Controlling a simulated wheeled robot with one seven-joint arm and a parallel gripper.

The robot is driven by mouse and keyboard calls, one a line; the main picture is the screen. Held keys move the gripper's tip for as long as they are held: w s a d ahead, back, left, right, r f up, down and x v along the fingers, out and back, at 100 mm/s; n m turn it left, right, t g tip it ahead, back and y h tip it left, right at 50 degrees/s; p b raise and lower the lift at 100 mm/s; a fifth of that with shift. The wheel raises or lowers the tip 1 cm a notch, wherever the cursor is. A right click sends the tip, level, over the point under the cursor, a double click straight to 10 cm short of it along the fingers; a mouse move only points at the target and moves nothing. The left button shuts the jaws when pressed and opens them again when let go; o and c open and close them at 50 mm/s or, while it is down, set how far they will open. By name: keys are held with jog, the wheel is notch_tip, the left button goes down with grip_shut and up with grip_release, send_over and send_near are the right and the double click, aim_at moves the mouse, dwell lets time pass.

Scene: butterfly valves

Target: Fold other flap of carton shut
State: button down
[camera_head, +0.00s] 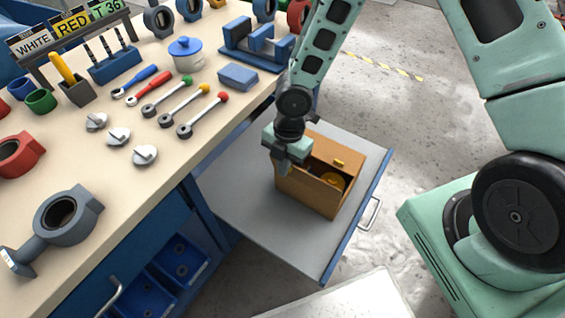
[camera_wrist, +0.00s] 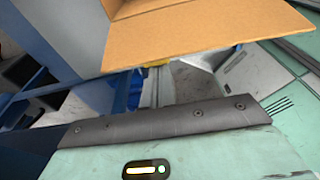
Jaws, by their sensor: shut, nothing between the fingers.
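The brown carton (camera_head: 318,196) stands on the grey surface of a pulled-out drawer (camera_head: 235,205). In the wrist view a brown cardboard panel (camera_wrist: 200,35) of the carton spans the top, apart from the gripper body below. My arm hides part of the carton's back left.
The workbench (camera_head: 220,115) to the left holds wrenches, screwdrivers, a white pot (camera_head: 187,55) and a blue block (camera_head: 238,77). The drawer has a handle (camera_head: 370,214) on its right edge. Bare drawer surface lies left of and in front of the carton.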

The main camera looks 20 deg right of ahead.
jog(key=shift+d+r+p, duration=0.1)
jog(key=shift+r+p, duration=0.15)
jog(key=shift+p, duration=0.15)
